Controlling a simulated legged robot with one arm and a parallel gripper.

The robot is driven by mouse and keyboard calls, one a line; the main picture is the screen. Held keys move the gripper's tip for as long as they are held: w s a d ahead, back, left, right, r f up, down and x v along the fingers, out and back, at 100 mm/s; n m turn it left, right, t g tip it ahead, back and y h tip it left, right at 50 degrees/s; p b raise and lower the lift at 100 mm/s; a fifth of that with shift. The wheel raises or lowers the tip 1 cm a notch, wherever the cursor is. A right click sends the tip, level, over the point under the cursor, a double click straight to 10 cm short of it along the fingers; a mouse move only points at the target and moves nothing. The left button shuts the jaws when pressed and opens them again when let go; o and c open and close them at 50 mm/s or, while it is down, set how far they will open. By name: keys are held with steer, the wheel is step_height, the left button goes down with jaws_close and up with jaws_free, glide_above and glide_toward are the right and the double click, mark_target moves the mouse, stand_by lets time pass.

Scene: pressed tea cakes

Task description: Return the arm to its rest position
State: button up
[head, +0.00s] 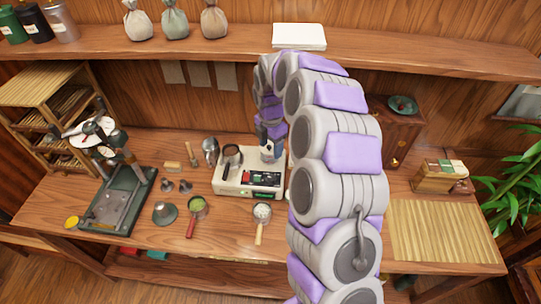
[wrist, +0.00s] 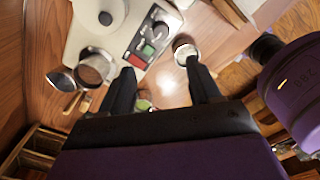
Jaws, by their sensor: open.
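My gripper (wrist: 161,68) is open in the wrist view, its two dark fingers apart with nothing held between them. It hangs over the bench near the cream machine (wrist: 85,35). In the head view my grey and purple arm rises from the lower right, arches over the bench and bends down behind itself towards the machine (head: 232,187). The fingertips cannot be made out clearly there. The arm hides part of the bench and back wall.
A press on a green base (head: 118,205) stands left on the bench (head: 65,190). A green-filled scoop (head: 197,204) and a white-filled scoop (head: 262,212) lie in front of the machine. A shelf (head: 230,38) with bags runs behind. A bamboo mat (head: 440,232) lies right, bare.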

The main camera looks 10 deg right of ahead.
steer(key=shift+r, duration=0.85)
steer(key=s+a+r+m+b, duration=0.1)
steer(key=s+r+m, duration=0.3)
steer(key=s, duration=0.5)
steer(key=s+a+r+m+b, duration=0.1)
steer(key=s+r+m+b, duration=0.15)
steer(key=s+m, duration=0.45)
steer(key=s+d+f+m+g+b, duration=0.1)
steer(key=s+m, duration=0.5)
steer(key=s, duration=0.7)
steer(key=s+d+f+m+b, duration=0.1)
steer(key=s+m, duration=0.5)
steer(key=s, duration=0.7)
steer(key=shift+s+f+m+g, duration=0.25)
steer(key=shift+f+m+g, duration=0.05)
steer(key=shift+f+g, duration=0.1)
